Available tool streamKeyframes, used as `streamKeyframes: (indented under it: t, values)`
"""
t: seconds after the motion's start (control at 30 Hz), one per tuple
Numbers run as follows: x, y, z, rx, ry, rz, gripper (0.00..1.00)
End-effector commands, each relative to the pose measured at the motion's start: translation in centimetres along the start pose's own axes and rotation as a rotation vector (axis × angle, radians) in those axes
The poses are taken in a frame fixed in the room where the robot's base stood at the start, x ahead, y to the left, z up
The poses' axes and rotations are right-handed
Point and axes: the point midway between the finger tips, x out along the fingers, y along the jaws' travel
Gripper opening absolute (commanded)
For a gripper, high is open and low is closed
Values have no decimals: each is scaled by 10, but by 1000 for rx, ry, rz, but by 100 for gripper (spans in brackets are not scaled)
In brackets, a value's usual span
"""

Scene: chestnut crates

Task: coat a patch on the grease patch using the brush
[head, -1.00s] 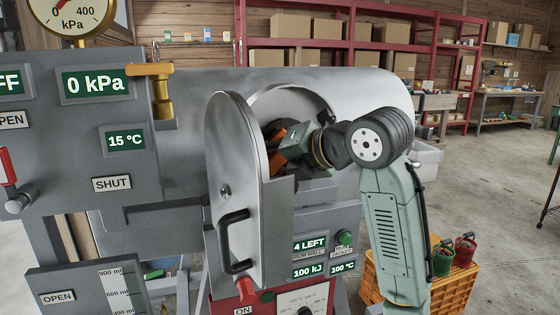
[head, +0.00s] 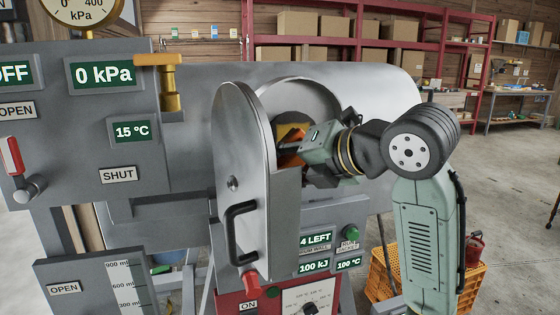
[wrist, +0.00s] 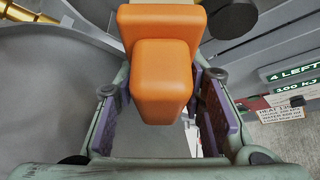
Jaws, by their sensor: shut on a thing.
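The brush shows as an orange block-like handle (wrist: 160,80) in the wrist view, between the purple-padded fingers. My gripper (wrist: 162,115) is shut on it. In the head view my gripper (head: 305,152) is at the round opening of the grey vessel, beside the open door, with some of the brush's orange (head: 291,150) showing at the fingers. The bristles are hidden. A yellow patch (head: 290,131) shows inside the opening just behind the gripper; I cannot tell whether it is the grease patch or whether the brush touches it.
The open metal door (head: 232,170) with a black handle stands close left of my gripper. The vessel (head: 375,88) lies behind, with a grey control panel (head: 85,150) at left. Below are a red control box (head: 245,303) and an orange crate (head: 385,280). Open floor lies right.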

Motion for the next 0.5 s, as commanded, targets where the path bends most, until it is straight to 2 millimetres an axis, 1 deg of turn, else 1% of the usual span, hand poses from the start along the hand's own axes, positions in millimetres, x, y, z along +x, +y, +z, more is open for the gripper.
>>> streamKeyframes:
  t: [0.37, 0.5]
  values:
    - [-3, 0, -2, -1, 0, 0, 2]
    - [-8, 0, -6, -2, 0, 0, 2]
